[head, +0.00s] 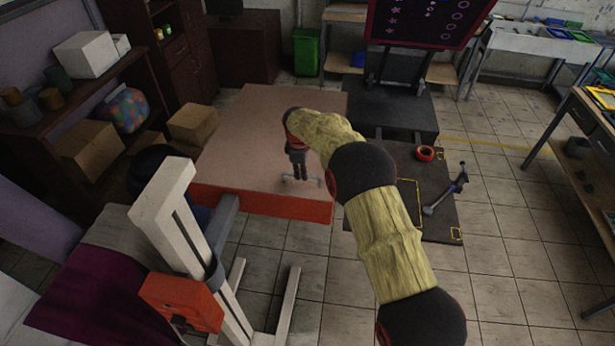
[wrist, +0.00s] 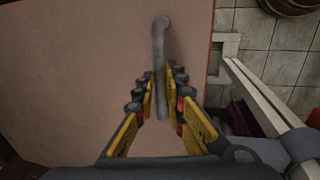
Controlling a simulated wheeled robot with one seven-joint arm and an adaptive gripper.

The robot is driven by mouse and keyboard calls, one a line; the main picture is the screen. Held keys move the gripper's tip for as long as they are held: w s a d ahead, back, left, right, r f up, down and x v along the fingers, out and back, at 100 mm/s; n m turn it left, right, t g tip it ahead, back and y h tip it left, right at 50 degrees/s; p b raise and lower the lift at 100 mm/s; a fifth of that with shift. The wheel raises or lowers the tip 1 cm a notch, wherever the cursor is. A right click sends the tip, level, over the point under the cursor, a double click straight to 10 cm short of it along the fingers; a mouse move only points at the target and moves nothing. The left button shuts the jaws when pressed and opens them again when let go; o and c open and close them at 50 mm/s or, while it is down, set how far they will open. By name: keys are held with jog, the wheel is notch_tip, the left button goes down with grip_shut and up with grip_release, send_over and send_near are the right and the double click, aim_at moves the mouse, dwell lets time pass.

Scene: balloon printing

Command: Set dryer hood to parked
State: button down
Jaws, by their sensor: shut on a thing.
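The dryer hood appears to be the broad pinkish panel (head: 250,125) with an orange-red front edge, left of centre in the head view. It also fills most of the wrist view (wrist: 70,70). A grey bar handle (head: 314,181) lies on it near its front right corner. In the wrist view the handle (wrist: 159,45) runs up between the fingers and on past their tips. My gripper (head: 300,175) points down at the panel and is shut on the handle; it also shows in the wrist view (wrist: 164,85). My arm hides part of the panel's right side.
A white upright frame (head: 170,205) with an orange box (head: 180,302) stands close at the front left. A dark platform (head: 432,215) right of the arm carries a red ring (head: 425,153) and a grey lever (head: 445,192). Tiled floor at the right is clear.

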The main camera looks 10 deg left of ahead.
jog(key=shift+w+a+r, duration=0.25)
jog(key=shift+a, duration=0.05)
jog(key=c, duration=2.2)
grip_release()
jog(key=shift+c, duration=0.2)
jog(key=shift+o, duration=1.3)
jog(key=shift+w+a+f, duration=0.1)
jog(key=shift+a+f, duration=0.1)
jog(key=shift+a, duration=0.05)
jog(key=shift+o, duration=0.5)
jog(key=shift+d, duration=0.1)
jog(key=shift+o, duration=0.2)
jog(key=shift+d, duration=0.1)
notch_tip(320, 180, up, 12)
jog(key=s, duration=0.2)
jog(key=shift+s+f, duration=0.15)
jog(key=shift+s, duration=0.1)
